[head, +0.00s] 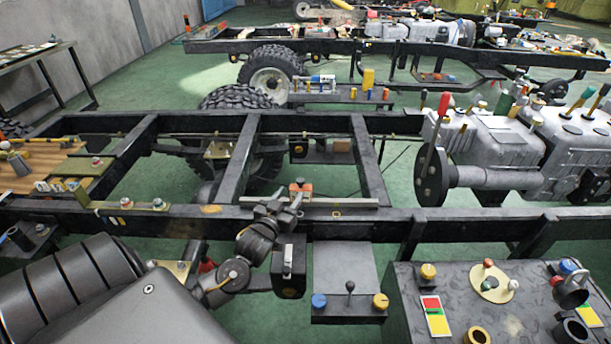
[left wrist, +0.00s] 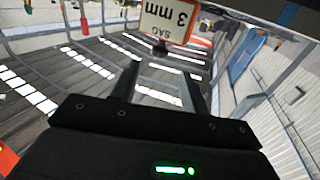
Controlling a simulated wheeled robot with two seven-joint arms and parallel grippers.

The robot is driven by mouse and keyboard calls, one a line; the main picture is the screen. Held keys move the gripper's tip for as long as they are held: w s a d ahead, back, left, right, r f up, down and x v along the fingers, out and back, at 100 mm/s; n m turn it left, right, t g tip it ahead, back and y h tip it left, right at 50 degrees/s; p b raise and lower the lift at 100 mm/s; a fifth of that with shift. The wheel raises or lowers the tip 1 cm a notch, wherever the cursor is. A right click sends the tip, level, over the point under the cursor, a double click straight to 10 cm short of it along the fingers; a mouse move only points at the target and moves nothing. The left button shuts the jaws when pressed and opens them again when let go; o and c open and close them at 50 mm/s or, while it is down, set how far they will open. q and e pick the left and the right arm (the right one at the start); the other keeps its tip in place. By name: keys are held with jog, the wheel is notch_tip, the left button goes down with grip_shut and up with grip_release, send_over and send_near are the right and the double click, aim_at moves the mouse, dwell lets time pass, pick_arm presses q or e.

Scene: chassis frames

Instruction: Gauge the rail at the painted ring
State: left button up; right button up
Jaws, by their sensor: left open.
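The near black chassis rail (head: 480,222) runs across the head view. A small yellow ring (head: 337,213) is marked on it, and a tan oval patch (head: 210,209) lies farther left. A thin steel straightedge (head: 345,202) lies along the rail. A small orange-and-grey device (head: 300,187) sits at the straightedge, partly hidden by my gripper. My left gripper (head: 291,202) is at the rail, left of the yellow ring, close to the device. In the left wrist view its fingers (left wrist: 166,95) are apart. An upside-down "SAG 3 mm" card (left wrist: 177,20) shows beyond them; contact is unclear.
A panel (head: 345,312) with a lever and knobs is below the rail. A dark bench (head: 400,310) with several small parts stands front right. A grey engine and gearbox (head: 500,145) fill the right. A wooden board (head: 40,170) with tools is left. Cross members (head: 240,155) span the frame.

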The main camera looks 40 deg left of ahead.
aim_at(299, 183)
pick_arm(q)
jog(key=x, duration=0.9)
jog(key=shift+p, duration=0.3)
jog(key=shift+w+a+f, duration=0.1)
jog(key=shift+w, duration=0.45)
pick_arm(e)
jog(key=shift+w+a+r, duration=0.3)
jog(key=shift+w+a, duration=0.05)
jog(key=shift+w, duration=0.05)
jog(key=shift+s, duration=0.1)
pick_arm(q)
jog(key=shift+c, duration=0.6)
grip_shut()
